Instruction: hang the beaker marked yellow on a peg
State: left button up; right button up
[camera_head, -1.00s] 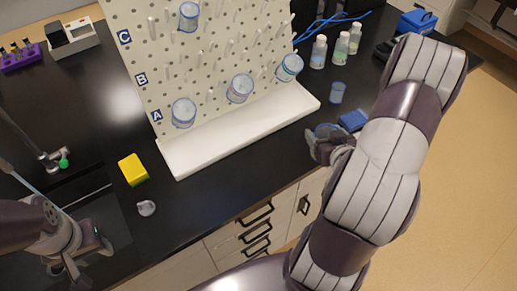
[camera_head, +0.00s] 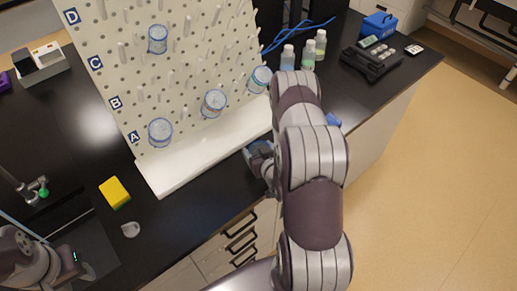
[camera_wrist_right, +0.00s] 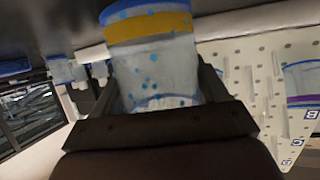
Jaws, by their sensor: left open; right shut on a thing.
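The beaker marked yellow (camera_wrist_right: 150,50) shows large in the right wrist view, with a yellow band, blue rim and blue dots. My right gripper (camera_wrist_right: 155,105) is shut on it. In the head view my right gripper (camera_head: 258,155) is near the front of the pegboard's base, mostly hidden behind my arm. The pegboard (camera_head: 185,75) carries rows of pegs marked A to D. Several beakers hang on it, including one in the upper part (camera_head: 157,40) and one low in the middle (camera_head: 214,102). My left gripper (camera_head: 82,272) is open and empty at the lower left.
A yellow sponge (camera_head: 115,192) and a small grey-white item (camera_head: 130,230) lie left of the white base tray (camera_head: 190,165). Bottles (camera_head: 288,58) stand right of the board. A sink with a tap (camera_head: 38,190) is at the left.

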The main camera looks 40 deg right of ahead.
jog(key=shift+f, duration=0.1)
jog(key=o, duration=1)
